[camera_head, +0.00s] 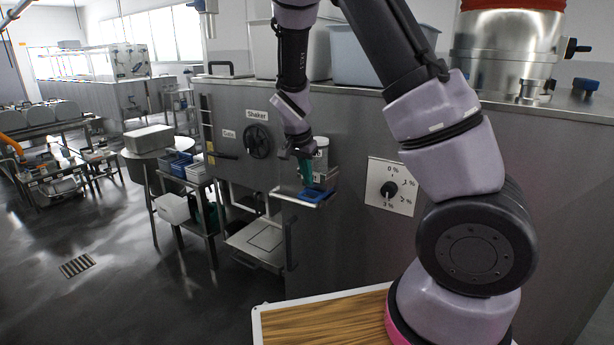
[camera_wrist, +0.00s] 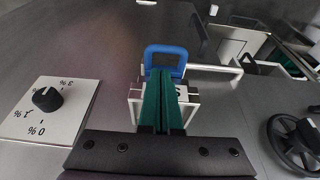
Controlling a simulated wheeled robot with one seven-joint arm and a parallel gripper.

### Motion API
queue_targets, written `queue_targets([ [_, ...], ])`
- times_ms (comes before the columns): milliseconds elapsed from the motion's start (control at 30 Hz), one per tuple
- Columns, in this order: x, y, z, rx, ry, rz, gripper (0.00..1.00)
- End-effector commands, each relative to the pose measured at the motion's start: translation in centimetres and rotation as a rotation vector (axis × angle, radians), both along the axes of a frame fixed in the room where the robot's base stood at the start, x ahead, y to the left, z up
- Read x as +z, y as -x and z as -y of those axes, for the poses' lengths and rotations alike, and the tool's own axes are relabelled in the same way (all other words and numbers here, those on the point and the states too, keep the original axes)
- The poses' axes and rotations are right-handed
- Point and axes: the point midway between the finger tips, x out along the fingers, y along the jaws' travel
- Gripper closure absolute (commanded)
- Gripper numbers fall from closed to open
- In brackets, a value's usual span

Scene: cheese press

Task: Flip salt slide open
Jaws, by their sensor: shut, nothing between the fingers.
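The salt slide shows as a blue piece (camera_head: 317,194) on a small ledge at the front of the grey machine. In the wrist view it is a blue loop-shaped handle (camera_wrist: 166,50) beyond my fingertips. A pale salt container (camera_head: 321,152) stands behind it, its lettering mostly hidden by my fingers. My gripper (camera_head: 306,180) has green fingers pressed together with nothing between them. In the wrist view my gripper (camera_wrist: 161,74) points at the near side of the blue handle. I cannot tell whether the fingertips touch it.
A percent dial (camera_head: 389,189) sits on a white plate to the right; it also shows in the wrist view (camera_wrist: 47,99). A black wheel (camera_head: 258,141) under a "Shaker" label is to the left. A wooden-topped board (camera_head: 320,320) is in front.

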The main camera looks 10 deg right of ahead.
Motion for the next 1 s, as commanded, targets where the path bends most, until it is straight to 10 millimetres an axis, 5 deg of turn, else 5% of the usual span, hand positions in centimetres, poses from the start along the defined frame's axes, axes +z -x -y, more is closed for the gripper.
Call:
queue_targets([
  [400, -6.0, -1.3, 1.4, -0.001, 0.000, -0.001, 1.00],
  [833, -6.4, -1.4, 1.4, 0.000, -0.001, 0.001, 1.00],
  [1000, -6.4, -0.1, 0.0, 0.005, 0.000, 0.000, 1.00],
])
